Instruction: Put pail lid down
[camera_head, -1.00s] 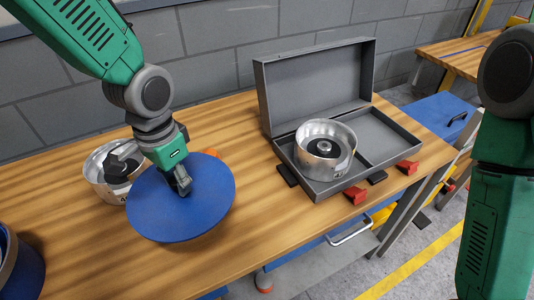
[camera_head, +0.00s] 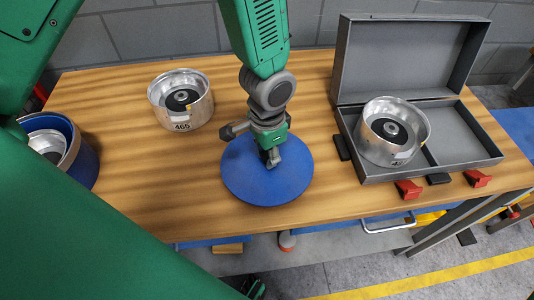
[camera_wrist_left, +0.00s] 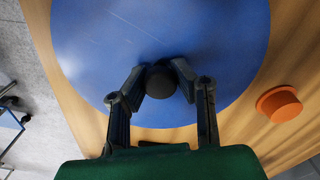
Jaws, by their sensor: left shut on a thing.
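The blue round pail lid (camera_head: 240,178) is near the front middle of the wooden table, roughly level. I cannot tell whether it touches the wood. My left gripper (camera_head: 270,160) is above it, pointing down. In the left wrist view the two fingers (camera_wrist_left: 160,85) are shut on the dark knob (camera_wrist_left: 160,80) at the lid's centre. The lid also fills much of that view (camera_wrist_left: 160,30). The blue pail (camera_head: 85,165) stands at the table's left end, open on top, with a metal part inside. My right gripper is out of view.
A metal clutch drum (camera_head: 182,115) marked 465 stands behind and left of the lid. An open grey case (camera_head: 440,170) with another drum (camera_head: 393,155) is at right. An orange knob-like piece (camera_wrist_left: 280,103) lies beside the lid. Wood between pail and lid is clear.

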